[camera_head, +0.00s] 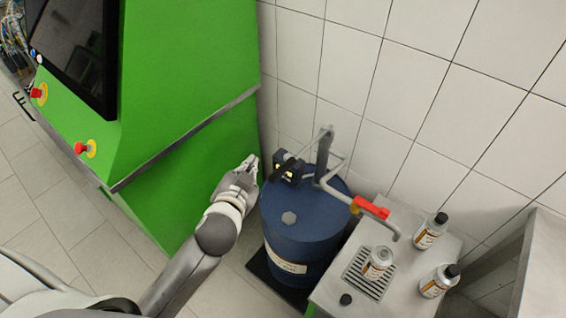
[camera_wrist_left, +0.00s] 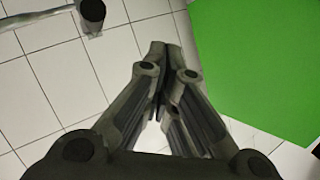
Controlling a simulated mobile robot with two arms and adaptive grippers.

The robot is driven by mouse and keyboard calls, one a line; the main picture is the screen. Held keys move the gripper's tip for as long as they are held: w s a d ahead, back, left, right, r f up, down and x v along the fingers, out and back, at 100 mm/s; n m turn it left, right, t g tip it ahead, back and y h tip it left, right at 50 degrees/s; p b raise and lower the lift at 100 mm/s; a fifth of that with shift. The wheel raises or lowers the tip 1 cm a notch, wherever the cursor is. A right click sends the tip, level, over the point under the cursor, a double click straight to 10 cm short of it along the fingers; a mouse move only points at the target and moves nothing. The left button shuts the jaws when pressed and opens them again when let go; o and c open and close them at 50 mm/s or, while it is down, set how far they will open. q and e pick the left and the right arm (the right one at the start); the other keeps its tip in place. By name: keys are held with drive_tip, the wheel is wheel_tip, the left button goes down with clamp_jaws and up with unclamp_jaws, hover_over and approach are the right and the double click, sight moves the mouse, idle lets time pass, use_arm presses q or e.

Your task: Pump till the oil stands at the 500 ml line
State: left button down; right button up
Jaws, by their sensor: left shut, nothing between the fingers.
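A blue oil drum (camera_head: 300,228) stands on a dark mat in front of the tiled wall. A grey pump pipe (camera_head: 323,160) rises from its lid, with a dark lever end (camera_head: 283,158) pointing left and a dark block beside it. A spout pipe with a red valve handle (camera_head: 371,207) runs right, over a bottle (camera_head: 377,262) on the drain grate. The oil level cannot be read. My left gripper (camera_head: 250,163) is shut and empty, left of the lever end and apart from it; its closed fingers (camera_wrist_left: 160,70) show in the left wrist view. My right gripper is not in view.
Two capped bottles (camera_head: 430,230) (camera_head: 438,281) and a loose black cap (camera_head: 345,299) are on the steel stand (camera_head: 330,290). A green cabinet (camera_head: 190,90) with red buttons stands close to my left gripper. Tiled floor is open at lower left.

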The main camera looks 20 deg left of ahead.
use_arm(q)
drive_tip(key=w+d+r+m+t+h, duration=0.3)
drive_tip(key=d+r+m+h, duration=0.25)
drive_tip(key=r, duration=0.45)
drive_tip(key=w+d+r+m+t+h, duration=0.35)
drive_tip(key=d+r+m, duration=0.2)
drive_tip(key=r, duration=0.45)
drive_tip(key=s+d+r+m+g+h, duration=0.2)
drive_tip(key=d+m+g+h, duration=0.35)
drive_tip(key=m+h, duration=0.35)
wheel_tip(320, 180, down, 9)
drive_tip(key=w+d+m+g+y, duration=0.2)
drive_tip(key=m+g, duration=0.5)
drive_tip(key=m, duration=0.3)
drive_tip(key=w+a+f+g+y, duration=0.1)
drive_tip(key=w+a+f+y, duration=0.1)
drive_tip(key=a, duration=0.4)
drive_tip(key=w+a+f+y, duration=0.2)
drive_tip(key=a+f+y, duration=0.3)
drive_tip(key=a+y, duration=0.1)
drive_tip(key=shift+w+a+g+y+p, duration=0.2)
drive_tip(key=shift+a+g+y+p, duration=0.1)
drive_tip(key=shift+a+g+p, duration=0.2)
drive_tip(key=shift+f, duration=0.15)
